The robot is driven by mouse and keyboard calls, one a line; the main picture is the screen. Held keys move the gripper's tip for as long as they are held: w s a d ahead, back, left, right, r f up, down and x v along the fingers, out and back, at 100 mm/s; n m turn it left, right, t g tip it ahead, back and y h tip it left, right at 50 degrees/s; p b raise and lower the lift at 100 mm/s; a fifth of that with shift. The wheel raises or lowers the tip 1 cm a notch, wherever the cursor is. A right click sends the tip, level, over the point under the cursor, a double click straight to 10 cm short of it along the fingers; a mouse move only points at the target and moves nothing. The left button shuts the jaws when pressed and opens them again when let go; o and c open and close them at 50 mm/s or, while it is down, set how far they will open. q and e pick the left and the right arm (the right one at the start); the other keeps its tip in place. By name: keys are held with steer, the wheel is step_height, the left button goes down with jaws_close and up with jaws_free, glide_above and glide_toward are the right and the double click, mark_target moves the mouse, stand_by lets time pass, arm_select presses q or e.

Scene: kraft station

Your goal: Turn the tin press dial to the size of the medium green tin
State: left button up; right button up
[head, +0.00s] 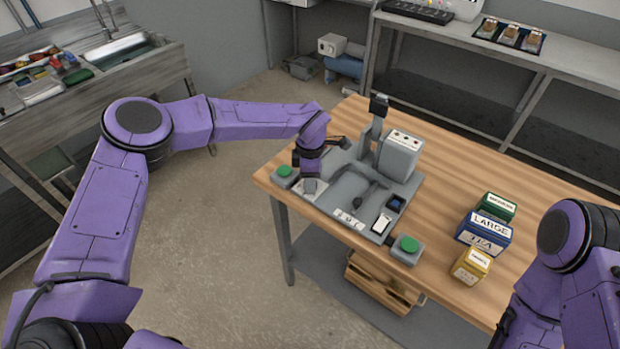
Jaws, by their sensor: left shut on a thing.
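The grey tin press (400,157) stands on the wooden table. My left gripper (309,185) points down at the front left of the press base, over a pale plate (322,192). It is shut on a small part there, which seems to be the dial; the gripper hides it, so its setting cannot be read. The green tin (497,205) stands on the table to the right, behind the blue tin marked LARGE (485,231). A yellow tin (471,266) stands in front. My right gripper (504,325) shows only as a dark part by the lower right arm.
Green buttons (283,170) and (409,244) sit at the left and right front of the press. A dark small device (396,203) and white label plate (348,219) are on its base. A wooden crate (383,285) is on the shelf below. The table (450,190) is clear between press and tins.

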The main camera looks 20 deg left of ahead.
arm_select(q)
steer(key=shift+r, duration=0.1)
steer(key=o, duration=1.1)
steer(key=shift+c, duration=0.2)
step_height(320, 180, up, 10)
steer(key=b, duration=0.3)
steer(key=shift+r, duration=0.2)
